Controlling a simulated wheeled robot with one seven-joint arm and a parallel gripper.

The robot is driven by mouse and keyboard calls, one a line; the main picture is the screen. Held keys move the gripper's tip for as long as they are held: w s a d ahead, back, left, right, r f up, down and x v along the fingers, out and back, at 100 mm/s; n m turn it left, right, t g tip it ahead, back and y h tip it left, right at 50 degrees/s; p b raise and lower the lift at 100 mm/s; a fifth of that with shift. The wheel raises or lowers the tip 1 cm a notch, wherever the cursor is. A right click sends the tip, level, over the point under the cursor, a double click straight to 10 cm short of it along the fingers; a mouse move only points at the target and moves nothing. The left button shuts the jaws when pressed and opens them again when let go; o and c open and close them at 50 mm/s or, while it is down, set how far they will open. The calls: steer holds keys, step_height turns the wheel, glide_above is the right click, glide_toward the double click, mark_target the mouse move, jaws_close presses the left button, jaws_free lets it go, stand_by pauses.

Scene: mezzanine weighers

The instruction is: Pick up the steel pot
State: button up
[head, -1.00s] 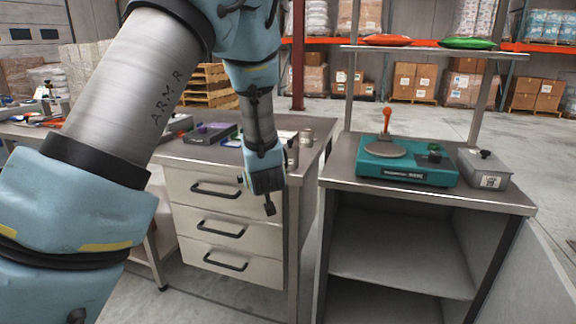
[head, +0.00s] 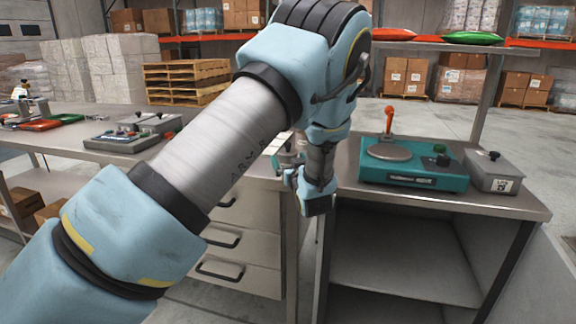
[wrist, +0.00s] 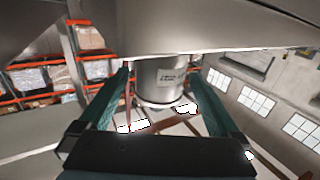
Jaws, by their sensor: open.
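The steel pot (wrist: 160,78) shows in the wrist view as a shiny cylinder with a pale label, appearing upside down below a grey surface. My gripper (wrist: 160,72) is open, with one teal finger at each side of the pot in the picture. Clear gaps show beside the pot; I cannot tell how far the fingertips reach along it. I cannot make out the pot there; my arm covers much of that area.
A teal weighing scale (head: 455,178) and a grey box (head: 493,172) stand on the open bench (head: 510,203) at right. The drawer cabinet (head: 250,262) is partly behind my arm. A shelf (head: 425,46) with red and green bags spans above the bench.

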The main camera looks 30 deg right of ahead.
steer(key=p+x, duration=0.1)
steer(key=x, duration=0.3)
steer(key=shift+w+r, duration=0.1)
steer(key=shift+w, duration=0.1)
jaws_close()
stand_by(0.6)
